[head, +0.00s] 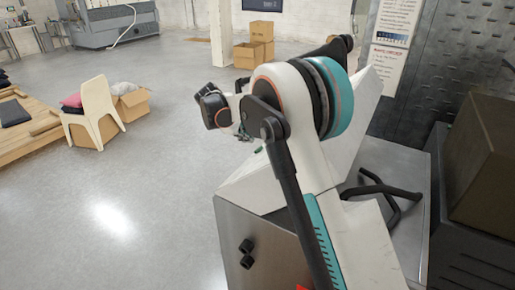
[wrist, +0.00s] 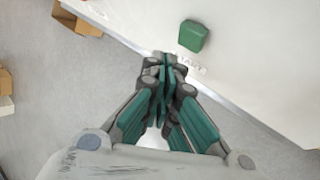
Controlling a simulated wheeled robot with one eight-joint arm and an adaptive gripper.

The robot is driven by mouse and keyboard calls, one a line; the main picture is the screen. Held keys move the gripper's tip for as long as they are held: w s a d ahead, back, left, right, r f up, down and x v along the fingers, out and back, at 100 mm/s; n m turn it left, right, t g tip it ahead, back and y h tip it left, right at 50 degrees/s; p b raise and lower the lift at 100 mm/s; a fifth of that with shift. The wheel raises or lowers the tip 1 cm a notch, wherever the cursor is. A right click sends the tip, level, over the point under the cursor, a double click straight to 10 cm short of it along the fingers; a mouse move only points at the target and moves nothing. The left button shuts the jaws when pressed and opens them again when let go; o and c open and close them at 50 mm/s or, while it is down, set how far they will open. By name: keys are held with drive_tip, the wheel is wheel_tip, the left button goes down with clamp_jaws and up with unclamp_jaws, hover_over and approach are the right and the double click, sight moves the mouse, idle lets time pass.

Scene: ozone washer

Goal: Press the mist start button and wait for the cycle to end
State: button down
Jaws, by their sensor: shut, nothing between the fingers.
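The green button (wrist: 193,36) is a square block on the white panel (wrist: 255,70) in the wrist view. A partly hidden printed label, which seems to read START, lies just below it. My gripper (wrist: 163,68) is shut and empty, its fingertips below and left of the button, over the panel's edge. The tips look apart from the button; their height above the panel is hard to judge. In the head view, the sloped white panel (head: 249,183) tops the steel washer body (head: 265,255).
A dark brown box (head: 485,160) stands at the right. A white chair (head: 95,110) and cardboard boxes (head: 255,45) stand farther off.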

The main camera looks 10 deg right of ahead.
drive_tip(key=shift+w+a+r+p, duration=0.3)
drive_tip(key=shift+w+a+r, duration=0.15)
drive_tip(key=shift+r, duration=0.2)
drive_tip(key=shift+w+a+r+p, duration=0.3)
drive_tip(key=shift+w+a+r, duration=0.15)
drive_tip(key=shift+r, duration=0.15)
